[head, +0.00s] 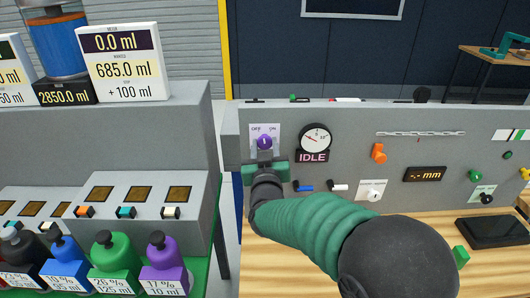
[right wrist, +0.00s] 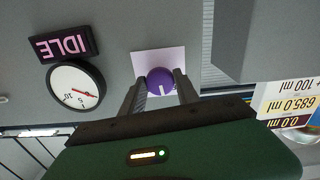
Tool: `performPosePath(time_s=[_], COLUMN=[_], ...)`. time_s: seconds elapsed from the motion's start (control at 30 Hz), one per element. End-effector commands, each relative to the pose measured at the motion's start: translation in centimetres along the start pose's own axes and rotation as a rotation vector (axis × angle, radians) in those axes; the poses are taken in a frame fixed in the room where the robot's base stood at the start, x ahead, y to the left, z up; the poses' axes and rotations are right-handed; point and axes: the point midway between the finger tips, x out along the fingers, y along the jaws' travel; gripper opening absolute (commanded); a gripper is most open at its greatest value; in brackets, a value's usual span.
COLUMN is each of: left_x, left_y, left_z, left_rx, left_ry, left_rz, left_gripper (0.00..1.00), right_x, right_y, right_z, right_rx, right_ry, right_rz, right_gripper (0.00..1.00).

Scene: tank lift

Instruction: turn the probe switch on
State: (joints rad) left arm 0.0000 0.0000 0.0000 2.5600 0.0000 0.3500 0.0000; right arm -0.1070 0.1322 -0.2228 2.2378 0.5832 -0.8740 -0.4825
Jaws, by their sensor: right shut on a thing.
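The probe switch is a purple round knob (head: 265,142) on a white plate marked OFF at left and ON at right, on the grey panel. Its white mark points roughly up, between the two words; I cannot tell a clear lean to either. My right gripper (head: 264,158) is at the knob from just below, with its fingers closed on it. In the right wrist view, which is upside down, the gripper (right wrist: 159,90) has one finger on each side of the purple knob (right wrist: 160,78). The dial's sign (head: 313,156) reads IDLE. My left gripper is not in view.
A round dial (head: 315,137) sits right of the switch. Blue and white levers (head: 305,187), an orange valve (head: 378,153) and a mm display (head: 424,174) are further along the panel. Coloured bottles (head: 115,262) and a tank (head: 60,45) stand at left.

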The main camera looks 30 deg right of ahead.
Motion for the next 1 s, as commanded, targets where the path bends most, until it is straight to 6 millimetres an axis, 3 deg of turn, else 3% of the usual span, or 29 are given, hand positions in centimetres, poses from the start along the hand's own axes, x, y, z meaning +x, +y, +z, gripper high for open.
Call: performPosePath(time_s=[0.6, 1.0], left_x=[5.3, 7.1], left_y=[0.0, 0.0], left_z=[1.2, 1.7], left_rx=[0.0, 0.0], left_ry=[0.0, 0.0], left_rz=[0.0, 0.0], left_gripper=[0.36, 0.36], right_x=[0.0, 0.0], right_y=[-0.1, 0.0], right_z=[0.7, 0.6], right_rx=[0.568, 0.798], right_ry=[-0.005, -0.008], right_rz=[-0.001, 0.001], right_gripper=[0.0, 0.0])
